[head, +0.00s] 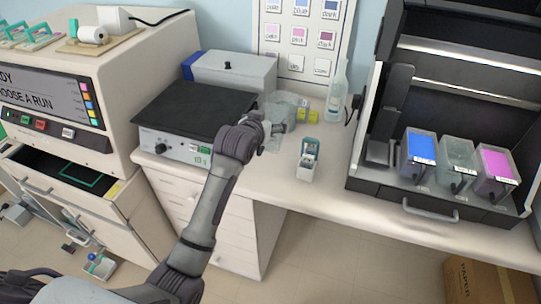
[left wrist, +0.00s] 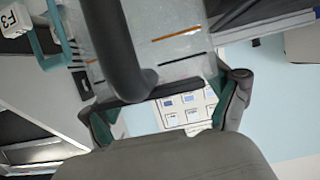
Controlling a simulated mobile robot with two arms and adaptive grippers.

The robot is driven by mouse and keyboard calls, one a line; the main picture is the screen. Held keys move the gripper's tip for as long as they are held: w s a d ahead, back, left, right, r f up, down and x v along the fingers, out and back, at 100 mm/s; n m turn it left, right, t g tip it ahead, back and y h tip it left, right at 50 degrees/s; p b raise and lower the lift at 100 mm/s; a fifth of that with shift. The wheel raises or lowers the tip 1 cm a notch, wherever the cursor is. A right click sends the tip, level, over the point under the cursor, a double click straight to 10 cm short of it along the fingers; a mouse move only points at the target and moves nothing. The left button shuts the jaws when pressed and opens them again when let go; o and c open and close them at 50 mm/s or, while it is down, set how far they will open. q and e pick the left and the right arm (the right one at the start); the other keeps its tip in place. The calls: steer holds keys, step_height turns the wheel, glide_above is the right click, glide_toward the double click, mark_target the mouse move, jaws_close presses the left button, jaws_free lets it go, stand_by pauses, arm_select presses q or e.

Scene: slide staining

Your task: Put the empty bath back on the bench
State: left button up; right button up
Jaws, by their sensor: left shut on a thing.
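My left gripper (head: 272,133) reaches over the bench (head: 333,205) from the left. It is shut on a clear, greyish bath (head: 284,108), which is partly hidden behind the gripper in the head view. In the left wrist view the bath (left wrist: 182,45) fills the top middle, with an orange line and black lines on its wall and a dark curved handle in front. The gripper's fingers (left wrist: 163,112) stand at either side of the handle. No coloured liquid shows in it. I cannot tell whether its base touches the bench. My right gripper is not in view.
A black-topped hotplate (head: 190,112) stands left of the bath. Blue (head: 420,155), clear (head: 458,165) and pink (head: 494,168) baths stand in the dark hood at right.

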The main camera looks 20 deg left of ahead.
arm_select(q)
steer(key=shift+w+a+f, duration=0.2)
steer(key=shift+w, duration=0.2)
steer(key=f+p, duration=0.1)
steer(key=f, duration=0.5)
steer(key=shift+a, duration=0.2)
step_height(320, 180, down, 3)
steer(key=shift+f+p, duration=0.2)
steer(key=shift+p, duration=0.2)
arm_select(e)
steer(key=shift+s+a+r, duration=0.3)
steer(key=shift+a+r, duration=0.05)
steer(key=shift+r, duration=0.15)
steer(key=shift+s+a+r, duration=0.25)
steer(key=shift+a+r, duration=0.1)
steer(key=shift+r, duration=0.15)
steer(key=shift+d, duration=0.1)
arm_select(q)
steer(key=o, duration=1.6)
steer(key=shift+f, duration=0.1)
steer(key=shift+c, duration=0.2)
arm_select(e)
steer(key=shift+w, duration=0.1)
